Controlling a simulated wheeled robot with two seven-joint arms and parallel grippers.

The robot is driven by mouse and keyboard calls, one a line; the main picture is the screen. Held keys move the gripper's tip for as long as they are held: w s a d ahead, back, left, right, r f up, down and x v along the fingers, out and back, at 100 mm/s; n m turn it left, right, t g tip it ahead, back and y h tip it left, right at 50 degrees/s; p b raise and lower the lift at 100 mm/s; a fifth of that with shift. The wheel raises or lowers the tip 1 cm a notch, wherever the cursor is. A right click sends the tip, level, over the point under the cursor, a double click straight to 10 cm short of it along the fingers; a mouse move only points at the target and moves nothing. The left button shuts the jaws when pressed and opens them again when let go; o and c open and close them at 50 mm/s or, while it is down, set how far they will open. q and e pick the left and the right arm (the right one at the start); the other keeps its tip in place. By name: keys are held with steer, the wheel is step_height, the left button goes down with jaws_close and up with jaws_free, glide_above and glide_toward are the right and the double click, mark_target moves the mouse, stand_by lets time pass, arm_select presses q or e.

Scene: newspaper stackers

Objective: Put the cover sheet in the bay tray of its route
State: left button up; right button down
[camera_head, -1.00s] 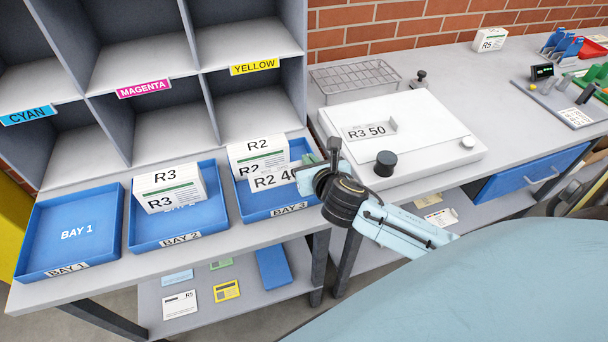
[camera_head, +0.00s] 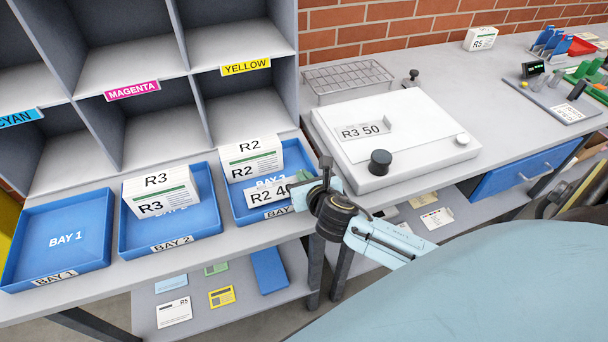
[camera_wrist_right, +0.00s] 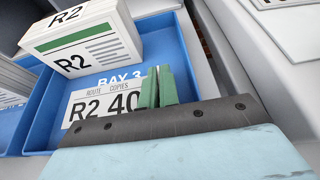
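The cover sheet (camera_head: 264,193), a white card marked R2 40, stands near upright at the front of the BAY 3 tray (camera_head: 237,205). In the right wrist view the sheet (camera_wrist_right: 98,104) shows the words ROUTE COPIES, and the blue tray (camera_wrist_right: 48,118) lies around and behind it. My right gripper (camera_head: 303,180) is at the sheet's right end, its green fingertips (camera_wrist_right: 157,90) shut on that edge. The R2 stack (camera_head: 252,158) sits in the same tray behind the sheet. Whether the sheet's lower edge touches the tray floor is hard to tell. My left gripper is not in view.
The BAY 2 tray (camera_head: 207,212) holds an R3 stack (camera_head: 160,192); the BAY 1 tray (camera_head: 98,250) is empty. A white device (camera_head: 430,130) with an R3 50 card (camera_head: 362,130) stands to the right. Shelf compartments (camera_head: 150,134) rise behind the trays.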

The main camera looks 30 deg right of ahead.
steer(key=c, duration=1.6)
jaws_free()
steer(key=shift+f, duration=0.1)
steer(key=shift+c, duration=0.2)
steer(key=v, duration=0.4)
steer(key=p+v, duration=0.1)
steer(key=v, duration=0.3)
steer(key=r+v, duration=0.1)
steer(key=v, duration=0.3)
steer(key=shift+p, duration=0.3)
